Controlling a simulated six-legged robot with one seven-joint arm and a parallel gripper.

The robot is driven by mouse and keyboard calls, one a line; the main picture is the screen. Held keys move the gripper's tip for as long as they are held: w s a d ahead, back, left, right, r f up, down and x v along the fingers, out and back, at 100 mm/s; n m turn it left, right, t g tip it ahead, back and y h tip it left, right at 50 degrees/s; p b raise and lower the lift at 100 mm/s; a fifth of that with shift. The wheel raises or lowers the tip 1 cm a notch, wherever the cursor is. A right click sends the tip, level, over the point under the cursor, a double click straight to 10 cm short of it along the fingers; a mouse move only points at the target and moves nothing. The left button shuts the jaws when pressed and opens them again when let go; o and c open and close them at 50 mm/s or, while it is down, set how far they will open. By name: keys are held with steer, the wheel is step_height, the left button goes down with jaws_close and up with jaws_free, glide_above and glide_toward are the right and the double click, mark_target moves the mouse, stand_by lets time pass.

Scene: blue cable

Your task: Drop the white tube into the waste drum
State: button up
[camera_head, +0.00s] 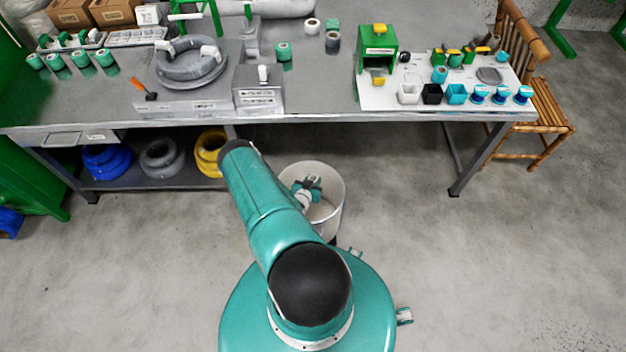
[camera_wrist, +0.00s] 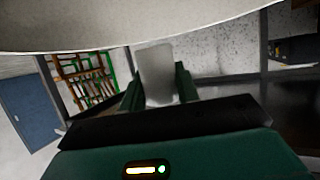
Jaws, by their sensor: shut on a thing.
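The white tube (camera_wrist: 155,72) stands between the two green fingers of my gripper (camera_wrist: 158,88) in the wrist view. The gripper is shut on it. The waste drum (camera_head: 333,205) is a pale round open bin on the floor in front of the bench in the head view. My gripper (camera_head: 310,185) shows over the drum's opening there, partly behind my arm. I cannot make out the tube clearly in the head view. A pale curved surface, likely the drum (camera_wrist: 120,25), fills the top of the wrist view.
A grey workbench (camera_head: 320,95) runs behind the drum, with a cable coil (camera_head: 190,65), a green device (camera_head: 377,50) and several small cups. Coloured cable reels (camera_head: 160,157) sit on its lower shelf. A wooden chair (camera_head: 545,110) stands at right. The floor at right is clear.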

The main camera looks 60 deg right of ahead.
steer(key=o, duration=1)
steer(key=shift+o, duration=0.2)
steer(key=shift+a, duration=0.15)
steer(key=v, duration=1.3)
steer(key=shift+a+r, duration=0.25)
